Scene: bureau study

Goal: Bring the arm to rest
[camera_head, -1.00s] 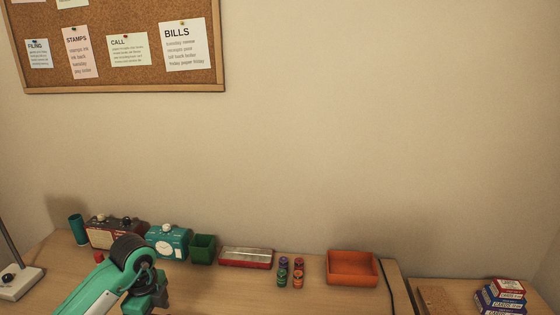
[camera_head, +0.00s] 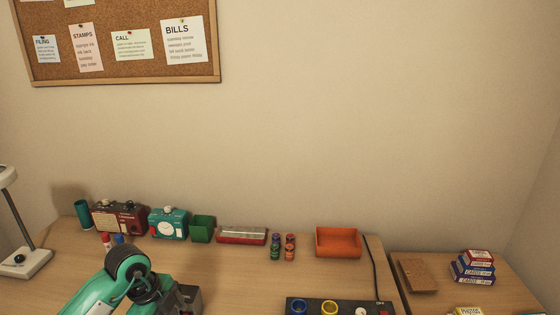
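My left arm, green and black, comes in from the lower left over the desk (camera_head: 230,275). Its dark wrist end (camera_head: 185,298) points toward the lower right near the bottom edge. The fingertips do not show clearly, so I cannot tell whether the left gripper is open or shut, or whether it holds anything. My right arm and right gripper are out of view.
Along the back stand a red radio (camera_head: 120,216), teal clock box (camera_head: 168,223), green bin (camera_head: 202,229), red-and-silver case (camera_head: 241,235), several small jars (camera_head: 282,246) and an orange tray (camera_head: 338,243). A lamp (camera_head: 22,262) stands left, stacked boxes (camera_head: 474,266) right, a black panel (camera_head: 338,307) in front.

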